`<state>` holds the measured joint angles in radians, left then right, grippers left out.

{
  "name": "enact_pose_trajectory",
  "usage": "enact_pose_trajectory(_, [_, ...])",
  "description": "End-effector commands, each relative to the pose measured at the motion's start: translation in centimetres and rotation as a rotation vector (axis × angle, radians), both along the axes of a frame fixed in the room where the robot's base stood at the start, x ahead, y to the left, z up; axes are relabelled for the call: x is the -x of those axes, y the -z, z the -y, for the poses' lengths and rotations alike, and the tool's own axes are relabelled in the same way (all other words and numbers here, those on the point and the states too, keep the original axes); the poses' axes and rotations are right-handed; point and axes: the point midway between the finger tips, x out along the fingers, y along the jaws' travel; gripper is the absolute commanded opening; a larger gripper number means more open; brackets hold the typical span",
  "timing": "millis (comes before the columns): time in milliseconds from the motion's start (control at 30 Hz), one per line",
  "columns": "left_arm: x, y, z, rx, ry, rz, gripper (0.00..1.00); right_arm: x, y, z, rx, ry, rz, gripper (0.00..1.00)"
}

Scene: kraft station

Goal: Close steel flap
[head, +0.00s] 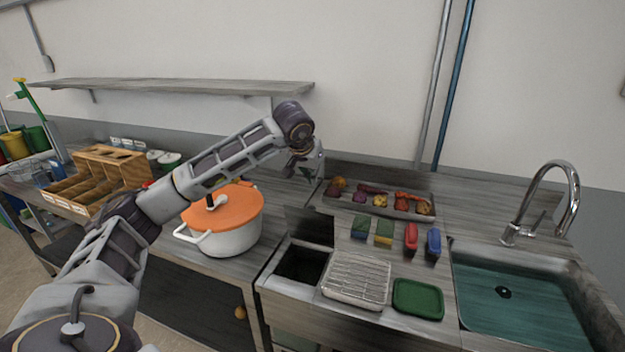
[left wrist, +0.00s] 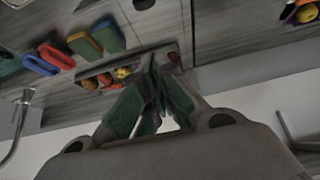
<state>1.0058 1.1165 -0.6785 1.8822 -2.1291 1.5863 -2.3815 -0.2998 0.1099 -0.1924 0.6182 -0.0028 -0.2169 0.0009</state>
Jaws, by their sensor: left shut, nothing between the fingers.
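The steel flap (head: 309,226) stands raised at the back edge of a dark square opening (head: 301,264) in the counter, between the orange-lidded pot and the wire rack. My left gripper (head: 308,173) is above and behind the flap, near the wall, apart from it. Its fingers are closed together with nothing between them; they also show in the left wrist view (left wrist: 152,88). I cannot make out the flap for sure in the left wrist view. My right gripper is not in view.
A white pot (head: 232,239) with an orange lid (head: 236,205) stands left of the opening. A wire rack (head: 357,278), a green tray (head: 418,298), several sponges and brushes and a food tray (head: 362,208) lie to the right. A sink (head: 520,300) is farther right.

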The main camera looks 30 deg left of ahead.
Motion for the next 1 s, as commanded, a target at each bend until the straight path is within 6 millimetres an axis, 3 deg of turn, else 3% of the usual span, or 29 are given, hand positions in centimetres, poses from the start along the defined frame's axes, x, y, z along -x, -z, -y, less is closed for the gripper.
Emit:
enact_pose_trajectory(833, [-4.9,7.7,-1.1,0.002,0.000,-0.002,0.00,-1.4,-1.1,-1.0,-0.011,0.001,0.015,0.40])
enact_pose_trajectory(1000, [-3.9,7.8,-1.0,-0.001,0.000,-0.001,0.00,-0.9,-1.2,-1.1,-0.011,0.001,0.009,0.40])
